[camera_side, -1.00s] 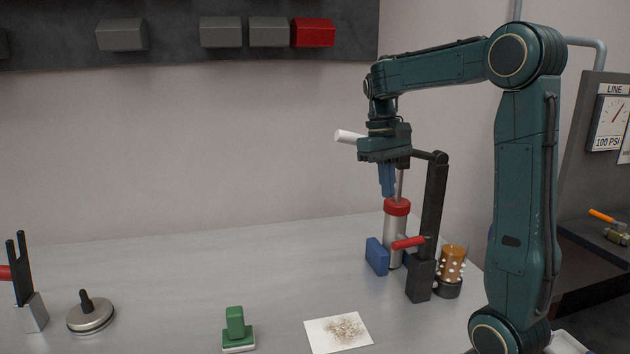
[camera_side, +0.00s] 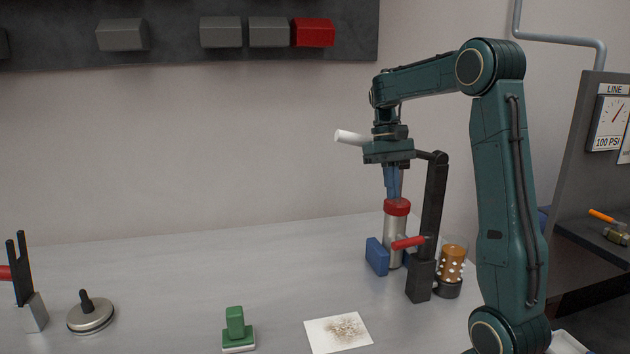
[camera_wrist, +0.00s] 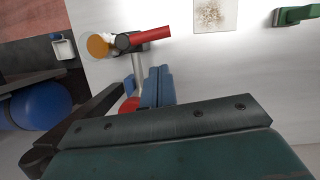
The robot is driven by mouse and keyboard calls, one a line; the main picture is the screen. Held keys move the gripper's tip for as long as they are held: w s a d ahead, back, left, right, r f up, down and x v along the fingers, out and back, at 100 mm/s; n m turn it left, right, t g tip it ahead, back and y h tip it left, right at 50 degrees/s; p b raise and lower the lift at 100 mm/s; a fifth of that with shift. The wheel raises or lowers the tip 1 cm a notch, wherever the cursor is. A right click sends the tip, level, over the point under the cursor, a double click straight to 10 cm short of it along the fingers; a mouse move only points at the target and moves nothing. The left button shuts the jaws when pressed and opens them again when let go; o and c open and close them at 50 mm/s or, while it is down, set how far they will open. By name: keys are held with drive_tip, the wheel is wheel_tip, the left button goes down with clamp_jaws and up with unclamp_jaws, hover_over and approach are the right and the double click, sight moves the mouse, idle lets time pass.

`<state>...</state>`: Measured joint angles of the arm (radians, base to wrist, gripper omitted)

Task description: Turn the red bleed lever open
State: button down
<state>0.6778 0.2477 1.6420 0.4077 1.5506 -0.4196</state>
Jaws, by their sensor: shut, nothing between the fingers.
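A red lever (camera_side: 408,243) sticks out level from the lower part of a black upright post, in front of a silver cylinder (camera_side: 393,228) with a red cap (camera_side: 397,207). In the wrist view the red lever (camera_wrist: 151,35) lies beyond the fingertips, beside a dark round end. My gripper (camera_side: 393,196) points down with its blue fingers shut and empty. Its tips are at about the height of the red cap in the side view, well above the lever; I cannot tell whether they touch the cap. The fingers also show in the wrist view (camera_wrist: 158,70).
The black post (camera_side: 435,195) carries an arm with a white handle (camera_side: 352,137). Blue blocks (camera_side: 377,257) flank the cylinder. An amber jar (camera_side: 453,262) stands right of the post. A speckled card (camera_side: 338,333) and a green-handled block (camera_side: 236,330) lie in front. The table's middle is clear.

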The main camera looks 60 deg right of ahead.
sight(402, 242)
drive_tip(key=x, duration=0.9)
drive_tip(key=shift+f, duration=0.2)
drive_tip(key=shift+s+a+n, duration=0.15)
drive_tip(key=shift+a+n, duration=0.35)
drive_tip(key=shift+n, duration=0.1)
idle(0.6)
drive_tip(key=a+n, duration=0.1)
drive_tip(key=s+n+h, duration=0.1)
drive_tip(key=n, duration=0.1)
drive_tip(key=shift+s+a, duration=0.25)
drive_tip(key=shift+a, duration=0.15)
drive_tip(key=s+a+n+h, duration=0.1)
drive_tip(key=s+n+h, duration=0.1)
drive_tip(key=s+n, duration=0.5)
drive_tip(key=shift+s+n, duration=0.2)
drive_tip(key=shift+n, duration=0.4)
drive_tip(key=shift+s, duration=0.1)
drive_tip(key=shift+r, duration=0.1)
idle(0.3)
drive_tip(key=a+v, duration=0.1)
drive_tip(key=v, duration=0.9)
